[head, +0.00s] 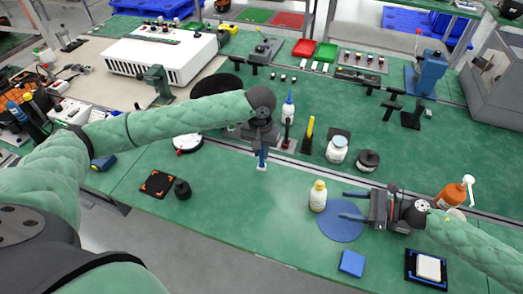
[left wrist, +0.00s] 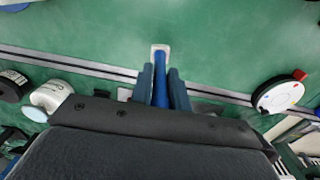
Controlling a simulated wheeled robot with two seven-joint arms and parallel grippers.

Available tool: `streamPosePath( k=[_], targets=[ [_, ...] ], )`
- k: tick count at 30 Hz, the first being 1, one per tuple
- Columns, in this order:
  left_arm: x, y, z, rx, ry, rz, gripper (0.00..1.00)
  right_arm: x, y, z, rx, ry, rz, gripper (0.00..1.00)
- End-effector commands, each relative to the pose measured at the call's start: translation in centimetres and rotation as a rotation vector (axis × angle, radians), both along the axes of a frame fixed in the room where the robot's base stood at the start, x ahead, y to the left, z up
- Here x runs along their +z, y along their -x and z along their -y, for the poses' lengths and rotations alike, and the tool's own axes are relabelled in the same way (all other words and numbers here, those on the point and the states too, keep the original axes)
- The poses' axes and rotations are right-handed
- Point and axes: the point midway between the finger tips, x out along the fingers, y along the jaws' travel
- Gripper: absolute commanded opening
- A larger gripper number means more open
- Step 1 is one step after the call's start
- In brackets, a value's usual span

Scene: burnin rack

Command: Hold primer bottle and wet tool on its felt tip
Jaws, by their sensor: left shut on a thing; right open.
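My left gripper (head: 262,148) is shut on a blue-handled tool (left wrist: 160,88), pointing down over the green bench. The tool's white square end (left wrist: 160,49) shows past the fingertips; in the head view it is low over the bench, and I cannot tell whether it touches.
A white jar (head: 337,149) and a dark round container (head: 367,160) stand behind the mat. An orange pump bottle (head: 451,194) is near my right arm. A blue block (head: 352,263) lies in front.

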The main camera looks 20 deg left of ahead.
Motion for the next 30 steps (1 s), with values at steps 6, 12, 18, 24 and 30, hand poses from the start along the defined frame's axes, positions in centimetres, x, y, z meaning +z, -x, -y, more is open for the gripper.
streamPosePath(
  k=[6,12,18,24,30],
  targets=[
    [1.3,0.0,0.0,0.000,0.000,0.000,0.00,-0.3,0.0,-2.4,0.001,-0.001,0.001,0.61],
    [2.1,0.0,0.0,0.000,0.000,0.000,0.00,-1.1,0.0,-4.7,0.001,-0.001,0.001,0.61],
    [1.7,0.0,0.0,0.000,0.000,0.000,0.00,-2.1,0.0,-6.9,0.001,-0.001,0.001,0.61],
    [1.7,0.0,0.0,0.000,0.000,0.000,0.00,-2.5,0.0,-8.2,0.000,0.000,0.001,0.61],
    [1.6,0.0,0.0,0.000,0.000,0.000,0.00,-2.6,0.0,-8.8,0.000,0.000,0.001,0.61]
  ],
)
